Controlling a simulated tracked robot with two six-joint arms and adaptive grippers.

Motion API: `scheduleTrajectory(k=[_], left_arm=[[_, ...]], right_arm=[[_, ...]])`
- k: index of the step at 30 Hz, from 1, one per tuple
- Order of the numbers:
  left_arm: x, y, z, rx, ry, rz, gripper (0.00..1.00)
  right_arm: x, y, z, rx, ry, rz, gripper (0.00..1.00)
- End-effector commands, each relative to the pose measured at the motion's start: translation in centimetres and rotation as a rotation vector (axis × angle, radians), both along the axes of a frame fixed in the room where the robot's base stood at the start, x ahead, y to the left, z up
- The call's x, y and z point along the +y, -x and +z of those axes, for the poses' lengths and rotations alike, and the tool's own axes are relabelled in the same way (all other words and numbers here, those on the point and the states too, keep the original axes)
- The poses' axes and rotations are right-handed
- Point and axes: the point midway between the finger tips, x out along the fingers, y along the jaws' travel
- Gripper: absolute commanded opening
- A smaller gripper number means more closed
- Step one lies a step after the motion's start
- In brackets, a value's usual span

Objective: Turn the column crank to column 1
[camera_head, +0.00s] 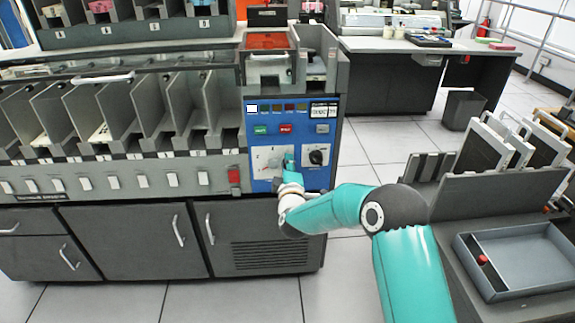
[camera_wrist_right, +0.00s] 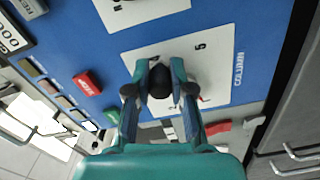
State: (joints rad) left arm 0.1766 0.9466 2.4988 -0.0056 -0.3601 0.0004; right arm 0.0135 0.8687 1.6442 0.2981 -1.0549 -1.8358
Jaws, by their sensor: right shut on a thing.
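The column crank shows as a dark round knob (camera_wrist_right: 160,82) in the right wrist view, in front of a white dial plate (camera_wrist_right: 208,70) marked "5" and "COLUMN". My right gripper (camera_wrist_right: 160,78) is shut on this knob, one teal finger on each side. In the head view the right arm reaches to the blue control panel (camera_head: 257,184), with the gripper (camera_head: 289,162) at the right side of the white column dial (camera_head: 266,160). The gripper hides the crank there. The crank's pointer and most dial numbers cannot be made out. My left gripper is not in view.
A second white plate with a black knob (camera_head: 317,155) is just right of the gripper. Green (camera_head: 261,130) and red (camera_head: 286,128) buttons sit above the dial. Card pockets (camera_head: 110,105) line the machine's left. A grey tray (camera_head: 520,262) is at the right.

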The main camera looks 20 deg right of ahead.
Motion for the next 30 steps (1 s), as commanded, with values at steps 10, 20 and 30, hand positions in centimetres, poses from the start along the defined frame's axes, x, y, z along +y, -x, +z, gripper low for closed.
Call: scheduleTrajectory(k=[10, 20, 30], left_arm=[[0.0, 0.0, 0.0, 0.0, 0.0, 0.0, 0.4], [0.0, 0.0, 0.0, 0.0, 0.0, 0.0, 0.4], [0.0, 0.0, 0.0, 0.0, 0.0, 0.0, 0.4]], right_arm=[[0.5, -0.1, -0.1, 0.004, 0.001, 0.012, 0.37], [0.2, 0.0, -0.1, 0.001, 0.0, 0.004, 0.48], [0.9, 2.5, 0.0, 0.002, -0.002, 0.006, 0.48]])
